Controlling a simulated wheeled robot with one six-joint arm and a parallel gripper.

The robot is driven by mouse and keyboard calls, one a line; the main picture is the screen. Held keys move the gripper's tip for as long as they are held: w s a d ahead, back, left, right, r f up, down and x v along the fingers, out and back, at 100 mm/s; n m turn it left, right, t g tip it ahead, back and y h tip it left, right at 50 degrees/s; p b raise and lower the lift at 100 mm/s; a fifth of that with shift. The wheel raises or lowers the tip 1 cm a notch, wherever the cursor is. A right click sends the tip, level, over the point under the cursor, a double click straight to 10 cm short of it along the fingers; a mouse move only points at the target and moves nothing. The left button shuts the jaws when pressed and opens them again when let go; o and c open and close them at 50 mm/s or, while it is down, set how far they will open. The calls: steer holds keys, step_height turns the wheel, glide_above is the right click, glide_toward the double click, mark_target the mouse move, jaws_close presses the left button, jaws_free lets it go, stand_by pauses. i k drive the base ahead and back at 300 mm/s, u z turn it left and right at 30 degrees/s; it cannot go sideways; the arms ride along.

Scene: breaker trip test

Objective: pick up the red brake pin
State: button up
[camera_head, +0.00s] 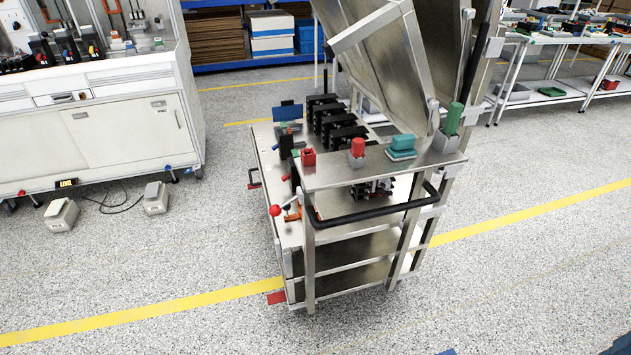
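A metal cart (330,177) stands in the middle of the view, and several red parts show on it. A red round-topped piece (357,147) stands upright on its top shelf, with a small red block (308,157) to its left. A red ball knob (275,210) sticks out at the cart's left front corner, beside an orange part (292,216). A flat red piece (277,297) shows low by the front left leg. I cannot tell which of these is the brake pin. My gripper is not in view.
A teal block (402,147) and a green-topped piece (454,118) share the shelf. A black handle bar (370,216) runs along the cart's front, and tilted metal panels (385,65) rise behind. A white workbench (100,120) stands left. The floor in front is clear.

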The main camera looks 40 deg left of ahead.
mark_target(358, 144)
steer(key=u, duration=0.05)
steer(key=k, duration=0.15)
steer(key=u, duration=2)
steer(key=i, duration=0.2)
steer(key=z, duration=0.15)
